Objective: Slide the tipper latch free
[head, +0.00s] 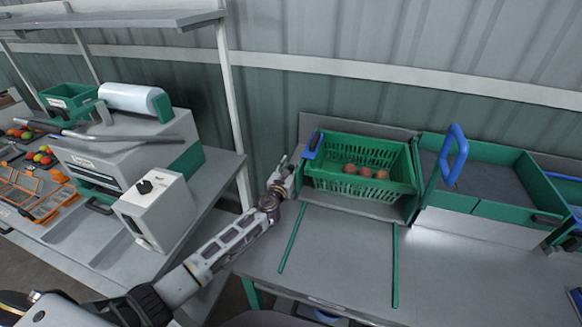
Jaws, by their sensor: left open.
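A green slatted crate (341,181) holding several reddish-brown round fruits (366,172) sits in a grey tipper frame (372,127) at the back of the table. A small blue handle (314,144) stands at the frame's upper left corner; it looks like the latch, but its slide and catch are too small to make out. My left gripper (287,166) is open and empty, just left of the crate and a little below and left of the blue handle, apart from it in the picture. My right gripper is out of view.
Two green rails (395,265) run along the grey table (340,250), bare between them. A green-walled bin (490,211) with an upright blue loop handle (454,154) stands right of the crate. A white shelf post (233,115) and a grey machine (115,160) are left.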

